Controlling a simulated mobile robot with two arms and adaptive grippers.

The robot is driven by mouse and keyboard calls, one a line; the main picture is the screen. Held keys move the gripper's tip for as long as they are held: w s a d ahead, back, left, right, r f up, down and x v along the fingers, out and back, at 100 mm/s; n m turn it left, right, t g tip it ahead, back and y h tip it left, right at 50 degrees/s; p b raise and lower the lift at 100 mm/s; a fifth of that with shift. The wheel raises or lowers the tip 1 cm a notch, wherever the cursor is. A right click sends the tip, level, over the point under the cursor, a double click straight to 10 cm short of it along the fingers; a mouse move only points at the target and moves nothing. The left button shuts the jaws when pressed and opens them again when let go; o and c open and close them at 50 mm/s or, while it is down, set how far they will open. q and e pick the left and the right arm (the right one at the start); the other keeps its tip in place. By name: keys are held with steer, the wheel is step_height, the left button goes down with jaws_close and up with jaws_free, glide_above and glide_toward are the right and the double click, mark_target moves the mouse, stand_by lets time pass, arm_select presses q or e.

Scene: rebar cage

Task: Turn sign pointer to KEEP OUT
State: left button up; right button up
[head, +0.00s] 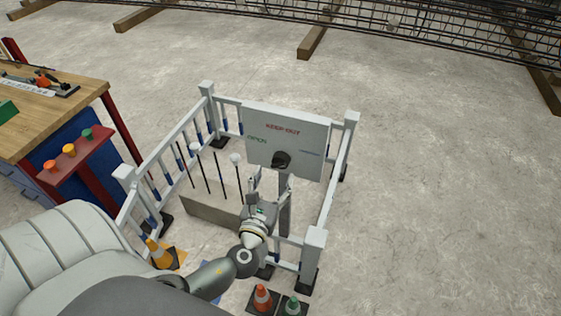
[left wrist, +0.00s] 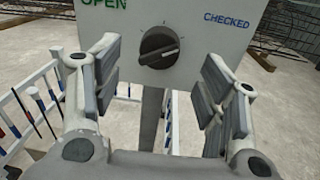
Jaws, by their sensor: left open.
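The white sign board (head: 300,130) stands at the back of a small fenced square. It reads KEEP OUT in red at the top, OPEN in green at left and CHECKED in blue at right. Its round black pointer knob (head: 281,160) sits low in the middle. KEEP OUT is outside that view. My left gripper (head: 270,188) is open and empty, in front of and below the knob, its fingers spread on either side, apart from it. My right gripper is not in view.
White railings (head: 337,190) enclose the sign. A concrete block (head: 215,208) with upright rebars, some capped, stands left of my gripper. Cones (head: 263,298) stand near the front. A workbench (head: 50,110) is at left. The floor at right is clear.

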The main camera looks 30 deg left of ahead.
mark_target(279, 166)
arm_select(q)
steer(key=p+x, duration=0.1)
steer(key=x, duration=0.4)
steer(key=shift+r, duration=0.1)
steer(key=shift+w+a, duration=0.1)
steer(key=shift+w, duration=0.35)
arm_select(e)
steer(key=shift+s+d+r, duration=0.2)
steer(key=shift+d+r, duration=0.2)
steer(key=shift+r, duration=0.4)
arm_select(q)
steer(key=c, duration=1)
